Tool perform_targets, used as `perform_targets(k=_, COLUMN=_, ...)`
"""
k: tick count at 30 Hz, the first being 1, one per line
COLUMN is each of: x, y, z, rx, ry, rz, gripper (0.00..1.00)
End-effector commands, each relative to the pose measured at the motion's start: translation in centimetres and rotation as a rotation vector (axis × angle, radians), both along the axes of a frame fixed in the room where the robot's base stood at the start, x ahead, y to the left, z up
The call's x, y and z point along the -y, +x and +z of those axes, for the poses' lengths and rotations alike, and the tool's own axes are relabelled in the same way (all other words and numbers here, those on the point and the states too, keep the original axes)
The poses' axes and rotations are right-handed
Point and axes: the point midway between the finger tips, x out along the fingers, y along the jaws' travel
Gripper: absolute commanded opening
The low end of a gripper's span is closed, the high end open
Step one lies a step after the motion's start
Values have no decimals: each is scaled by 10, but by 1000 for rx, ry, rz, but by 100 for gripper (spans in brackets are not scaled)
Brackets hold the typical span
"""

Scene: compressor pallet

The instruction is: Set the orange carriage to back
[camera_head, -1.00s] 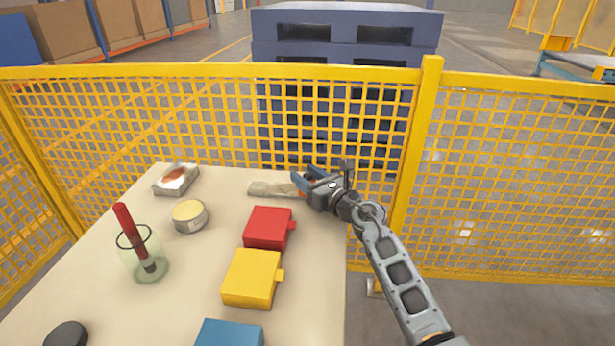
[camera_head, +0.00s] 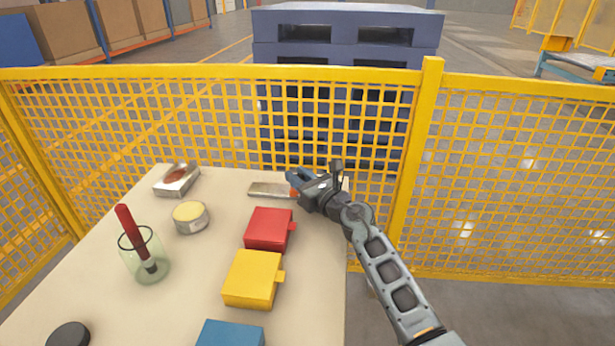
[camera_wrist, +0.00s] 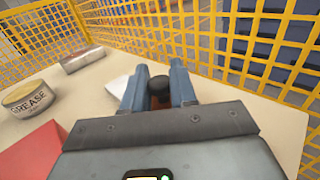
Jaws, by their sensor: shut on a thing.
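The orange carriage (camera_head: 294,192) is mostly hidden by my gripper at the far right of the table. In the wrist view, a reddish-orange piece (camera_wrist: 158,102) with a black round knob (camera_wrist: 158,85) above it sits between my blue fingers. My gripper (camera_head: 294,177) is shut on it; the fingers also show in the wrist view (camera_wrist: 157,80). A pale, flat metallic base (camera_head: 268,189) extends left from the carriage, and its right part is hidden behind my gripper. I cannot read any position marks on it.
Red (camera_head: 268,230), yellow (camera_head: 252,279) and blue (camera_head: 230,333) boxes line the table's right side. A grease tin (camera_head: 190,218), a metal tray (camera_head: 178,181) and a glass (camera_head: 145,262) holding a red-handled tool stand left. Yellow mesh fence (camera_head: 200,120) runs close behind the table.

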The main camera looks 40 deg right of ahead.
Motion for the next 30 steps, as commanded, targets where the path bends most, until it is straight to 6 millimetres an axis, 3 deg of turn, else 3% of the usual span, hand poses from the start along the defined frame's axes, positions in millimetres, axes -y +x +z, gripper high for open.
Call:
perform_targets(k=4, x=-13, y=16, z=1, rx=-1, ry=0, rz=2, gripper=0)
perform_targets(k=13, x=-13, y=17, z=0, rx=0, ry=-1, rz=-1, gripper=0)
perform_targets(k=14, x=-13, y=17, z=0, rx=-1, ry=-1, rz=-1, gripper=30)
perform_targets(k=18, x=-13, y=17, z=0, rx=0, ry=-1, rz=0, gripper=43)
perform_targets(k=20, x=-13, y=17, z=0, rx=0, ry=-1, rz=0, gripper=48)
perform_targets(k=30, x=-14, y=10, z=0, rx=-1, ry=0, rz=0, gripper=48)
